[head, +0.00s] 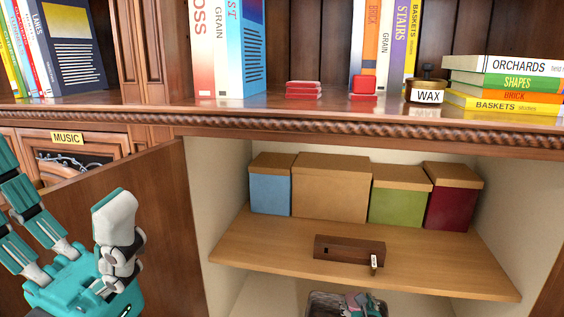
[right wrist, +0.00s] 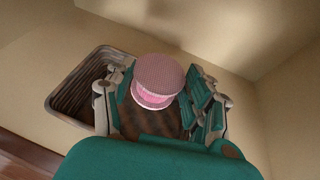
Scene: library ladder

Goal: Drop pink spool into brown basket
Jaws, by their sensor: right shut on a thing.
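The pink spool (right wrist: 156,82) has a pale, ridged round top. In the right wrist view my right gripper (right wrist: 160,95) is shut on it, with fingers on both sides. The brown basket (right wrist: 70,92) lies below and behind the spool, its woven left part in sight and its right part hidden by my fingers. In the head view the basket (head: 317,297) is cut by the bottom edge, with bits of pink and teal showing over it. I cannot tell how high the spool is above the basket floor. My left gripper (head: 62,195) is open and empty at the left.
The basket stands in the lower cabinet compartment, with pale walls close by. Above it, a wooden shelf (head: 280,250) bears a brown box with a tag (head: 345,248) and several lidded boxes (head: 330,190). A cabinet door (head: 165,215) stands open behind my left gripper.

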